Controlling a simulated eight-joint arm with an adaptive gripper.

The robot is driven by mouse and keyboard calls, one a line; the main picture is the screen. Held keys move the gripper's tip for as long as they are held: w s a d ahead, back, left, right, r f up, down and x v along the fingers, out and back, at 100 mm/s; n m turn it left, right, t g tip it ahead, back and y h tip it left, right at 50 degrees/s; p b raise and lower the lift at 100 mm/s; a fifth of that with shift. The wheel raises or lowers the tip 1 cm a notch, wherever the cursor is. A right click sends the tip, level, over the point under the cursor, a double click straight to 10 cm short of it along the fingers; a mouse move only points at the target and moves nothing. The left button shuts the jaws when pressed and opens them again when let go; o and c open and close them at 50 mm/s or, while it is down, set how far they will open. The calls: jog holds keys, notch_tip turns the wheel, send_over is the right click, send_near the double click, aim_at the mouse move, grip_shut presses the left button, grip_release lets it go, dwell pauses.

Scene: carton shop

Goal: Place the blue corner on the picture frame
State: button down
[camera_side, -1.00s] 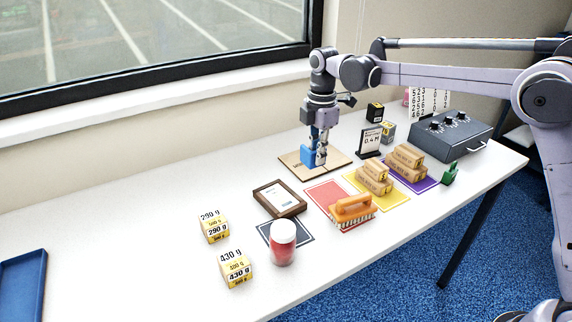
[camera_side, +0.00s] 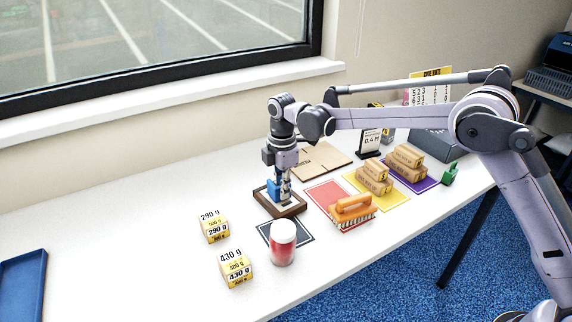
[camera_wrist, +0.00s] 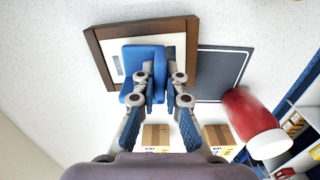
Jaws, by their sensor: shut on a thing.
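The blue corner (camera_side: 273,187) is between the fingers of my gripper (camera_side: 285,194), which is shut on it. The picture frame (camera_side: 291,209), brown with a pale inside, lies flat on the table right below the gripper. My gripper (camera_wrist: 160,78) is seen from above there. I cannot tell whether the corner touches the frame or is just above it.
A red jar with a white lid (camera_side: 283,242) stands by a dark mat (camera_side: 303,235) near the frame. An orange brush (camera_side: 352,208) sits on a red mat (camera_side: 322,190). Two yellow weight boxes (camera_side: 215,232) are to the left. A wooden board (camera_side: 321,160) lies bare behind.

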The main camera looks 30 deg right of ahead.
jog(key=shift+f, duration=0.15)
jog(key=c, duration=1.4)
grip_release()
notch_tip(320, 180, up, 12)
jog(key=s+d+r+m+t, duration=0.1)
jog(key=s+d+r+m, duration=0.3)
jog(key=r, duration=0.1)
jog(key=s+d+r+m+t, duration=0.1)
jog(key=s+d+m+t, duration=0.1)
jog(key=s+d+m, duration=0.35)
jog(key=s+d+f+m+t, duration=0.1)
jog(key=s+d+f+m, duration=0.1)
jog(key=s, duration=0.4)
jog(key=s+d+f+m+t, duration=0.1)
jog(key=s+d+f+m, duration=0.1)
jog(key=s, duration=0.4)
jog(key=s+d+f+m+t, duration=0.2)
jog(key=s+f+m, duration=0.2)
jog(key=s, duration=0.2)
jog(key=shift+s+d+m, duration=0.2)
jog(key=shift+d+m, duration=0.05)
